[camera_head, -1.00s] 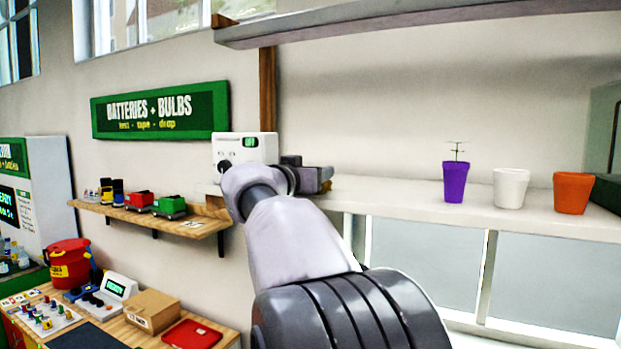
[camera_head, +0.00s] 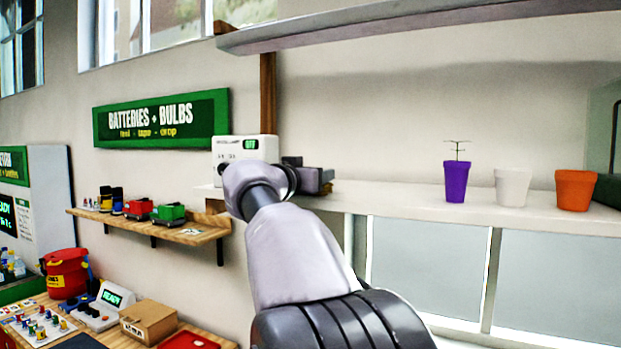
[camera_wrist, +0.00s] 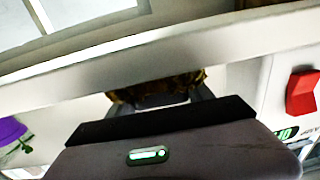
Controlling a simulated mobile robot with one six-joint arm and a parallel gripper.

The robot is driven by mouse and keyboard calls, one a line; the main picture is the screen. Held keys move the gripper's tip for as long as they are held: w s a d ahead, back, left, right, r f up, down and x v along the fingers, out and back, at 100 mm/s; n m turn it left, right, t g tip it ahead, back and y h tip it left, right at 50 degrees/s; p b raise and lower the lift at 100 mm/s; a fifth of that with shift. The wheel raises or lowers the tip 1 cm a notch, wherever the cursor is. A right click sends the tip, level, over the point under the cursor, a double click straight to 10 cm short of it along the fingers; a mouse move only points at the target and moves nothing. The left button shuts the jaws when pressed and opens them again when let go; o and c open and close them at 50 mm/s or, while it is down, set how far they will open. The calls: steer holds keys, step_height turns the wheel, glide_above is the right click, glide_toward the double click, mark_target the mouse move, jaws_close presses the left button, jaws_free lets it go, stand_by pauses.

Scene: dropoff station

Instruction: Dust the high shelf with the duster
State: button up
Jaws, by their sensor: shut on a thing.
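My gripper (camera_wrist: 160,98) is shut on the duster (camera_wrist: 158,86), whose brown, fuzzy head shows just beyond the dark jaws in the wrist view. A pale shelf edge runs across that view just beyond the duster; I cannot tell whether they touch. A grey shelf (camera_head: 400,27) runs higher up, across the top.
On the white shelf stand a purple pot with a sprig (camera_head: 456,183), a white pot (camera_head: 512,187) and an orange pot (camera_head: 575,190). A white box with a green display (camera_head: 232,147) is beside my wrist. A red switch (camera_wrist: 302,92) shows in the wrist view.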

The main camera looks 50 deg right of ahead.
step_height(320, 180, up, 4)
steer(key=p, duration=0.2)
steer(key=shift+r+p, duration=0.1)
steer(key=shift+p, duration=0.25)
